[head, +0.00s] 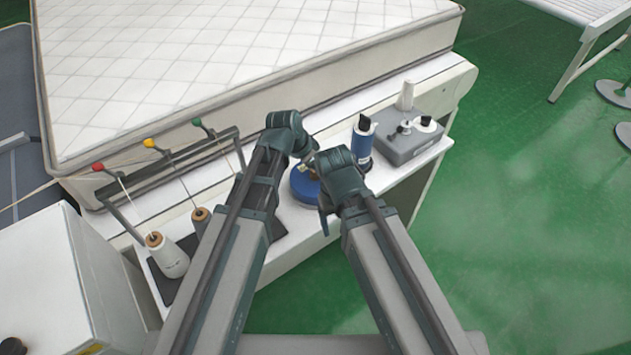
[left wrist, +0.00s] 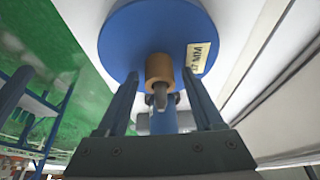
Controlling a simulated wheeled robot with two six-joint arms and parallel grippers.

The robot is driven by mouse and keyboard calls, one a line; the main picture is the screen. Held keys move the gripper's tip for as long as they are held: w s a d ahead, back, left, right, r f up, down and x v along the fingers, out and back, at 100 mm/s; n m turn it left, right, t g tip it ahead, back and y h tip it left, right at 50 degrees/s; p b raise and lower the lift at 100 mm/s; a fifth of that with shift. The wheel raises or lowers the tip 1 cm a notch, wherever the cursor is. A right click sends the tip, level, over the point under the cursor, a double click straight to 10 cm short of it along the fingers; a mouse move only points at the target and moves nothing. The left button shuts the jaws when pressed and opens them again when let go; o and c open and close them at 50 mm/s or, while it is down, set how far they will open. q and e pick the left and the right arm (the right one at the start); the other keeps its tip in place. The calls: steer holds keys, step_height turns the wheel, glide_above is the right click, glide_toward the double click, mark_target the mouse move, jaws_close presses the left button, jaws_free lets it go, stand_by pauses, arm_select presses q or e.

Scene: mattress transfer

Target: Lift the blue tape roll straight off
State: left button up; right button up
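The blue tape roll (head: 304,186) sits on the white shelf, partly covered by my right arm's wrist. In the left wrist view, its broad blue face (left wrist: 150,32) fills the top, with a tan core in the middle and a label reading "17 MM". My left gripper (left wrist: 160,80) is open, with its two fingers spread on either side of the core. A grey pin shows just below the core. In the head view, my left wrist is just above and behind the roll. My right gripper (head: 324,205) is beside the roll; its fingers are mostly hidden.
A blue cylinder with a black top (head: 363,140) stands right of the roll, next to a grey box (head: 412,138) with spools. A thread stand and white cones (head: 167,256) are at left. The mattress (head: 230,60) lies behind.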

arm_select(q)
jaws_close()
stand_by(1.2)
